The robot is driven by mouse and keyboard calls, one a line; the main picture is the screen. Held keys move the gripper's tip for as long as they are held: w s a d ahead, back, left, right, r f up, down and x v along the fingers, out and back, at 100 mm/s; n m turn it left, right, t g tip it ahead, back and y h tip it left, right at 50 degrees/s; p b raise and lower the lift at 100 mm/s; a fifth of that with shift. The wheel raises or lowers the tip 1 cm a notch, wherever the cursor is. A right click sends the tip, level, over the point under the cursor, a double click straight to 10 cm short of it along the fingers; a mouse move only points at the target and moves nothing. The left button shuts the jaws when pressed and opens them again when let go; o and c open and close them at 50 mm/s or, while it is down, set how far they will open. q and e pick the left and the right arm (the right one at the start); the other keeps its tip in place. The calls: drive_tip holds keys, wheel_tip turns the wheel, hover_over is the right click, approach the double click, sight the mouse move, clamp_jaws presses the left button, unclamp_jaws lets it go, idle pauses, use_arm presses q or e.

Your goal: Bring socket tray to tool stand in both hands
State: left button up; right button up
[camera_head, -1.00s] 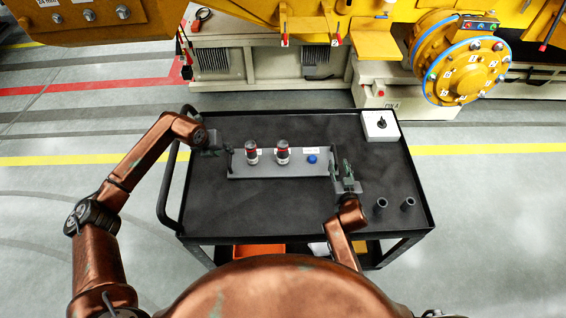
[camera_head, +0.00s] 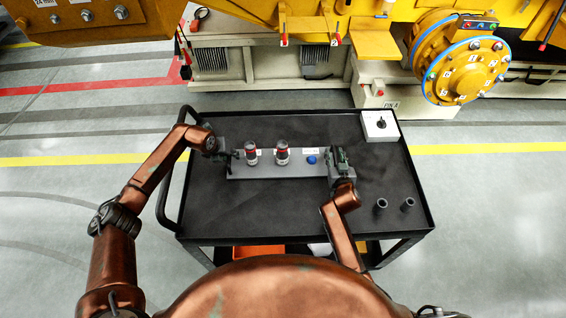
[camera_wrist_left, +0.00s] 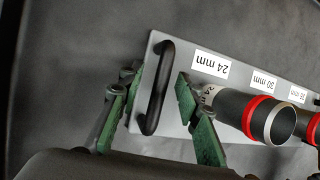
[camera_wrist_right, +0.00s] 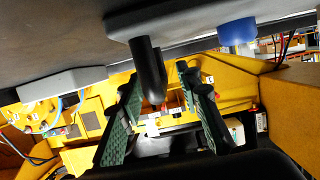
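The grey socket tray (camera_head: 268,173) lies on the black cart top. It holds two dark sockets with red bands (camera_head: 250,154) (camera_head: 282,153) and a blue piece (camera_head: 311,160). My left gripper (camera_head: 232,156) is at the tray's left end. In the left wrist view its open green fingers (camera_wrist_left: 158,108) stand on either side of the black left handle (camera_wrist_left: 153,92), with gaps. My right gripper (camera_head: 338,157) is at the right end. In the right wrist view its fingers (camera_wrist_right: 158,88) are open, with the dark right handle (camera_wrist_right: 146,65) between them. I cannot identify the tool stand.
A white box with a black knob (camera_head: 380,126) stands at the cart's back right corner. Two small dark cylinders (camera_head: 381,204) (camera_head: 408,204) stand at front right. The cart (camera_head: 250,215) has a raised rim and a left push handle. Yellow machinery (camera_head: 375,45) stands behind.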

use_arm(q)
drive_tip(key=shift+c, duration=0.5)
use_arm(e)
drive_tip(key=shift+c, duration=0.5)
use_arm(q)
clamp_jaws()
use_arm(e)
clamp_jaws()
use_arm(q)
drive_tip(key=shift+w+r, duration=0.2)
drive_tip(key=shift+r, duration=0.2)
use_arm(e)
drive_tip(key=shift+w+r, duration=0.15)
drive_tip(key=shift+r, duration=0.25)
